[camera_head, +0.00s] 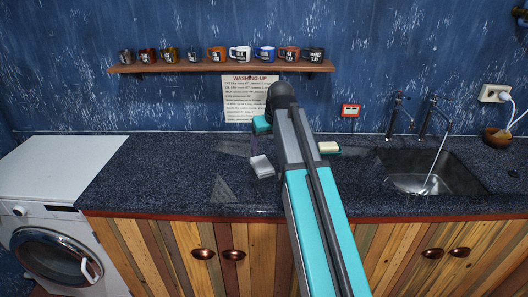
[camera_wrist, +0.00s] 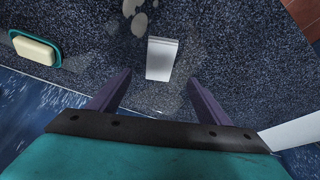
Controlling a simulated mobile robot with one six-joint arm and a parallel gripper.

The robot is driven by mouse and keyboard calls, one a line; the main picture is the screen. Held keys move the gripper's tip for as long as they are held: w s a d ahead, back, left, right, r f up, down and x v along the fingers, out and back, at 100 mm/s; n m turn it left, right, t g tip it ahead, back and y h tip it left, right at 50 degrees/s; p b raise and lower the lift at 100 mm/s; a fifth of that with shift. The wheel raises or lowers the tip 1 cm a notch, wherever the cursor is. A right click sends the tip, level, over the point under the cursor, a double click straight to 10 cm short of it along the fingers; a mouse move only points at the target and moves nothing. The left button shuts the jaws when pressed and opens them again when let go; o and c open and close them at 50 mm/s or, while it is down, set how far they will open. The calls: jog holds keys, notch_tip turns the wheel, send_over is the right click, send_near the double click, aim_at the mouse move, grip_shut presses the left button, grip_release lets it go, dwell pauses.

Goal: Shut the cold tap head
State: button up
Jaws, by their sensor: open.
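Two metal taps stand at the back of the sink in the head view, a left tap (camera_head: 396,112) and a right tap (camera_head: 433,116). Water (camera_head: 436,162) runs from the right tap into the sink (camera_head: 412,183). I cannot tell from markings which tap is cold. My gripper (camera_wrist: 160,80) is open and empty, pointing down over the counter well left of the taps. It also shows in the head view, partly hidden by my arm. Neither tap shows in the wrist view.
A white block (camera_head: 262,166) lies on the dark counter (camera_head: 150,175) below my gripper; it also shows in the wrist view (camera_wrist: 161,58). A soap dish with soap (camera_head: 329,148) sits between my arm and the sink. A mug shelf (camera_head: 220,66) hangs above. A bowl (camera_head: 496,137) stands right.

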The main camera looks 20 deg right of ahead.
jog(key=shift+s+r, duration=0.2)
jog(key=shift+r, duration=0.25)
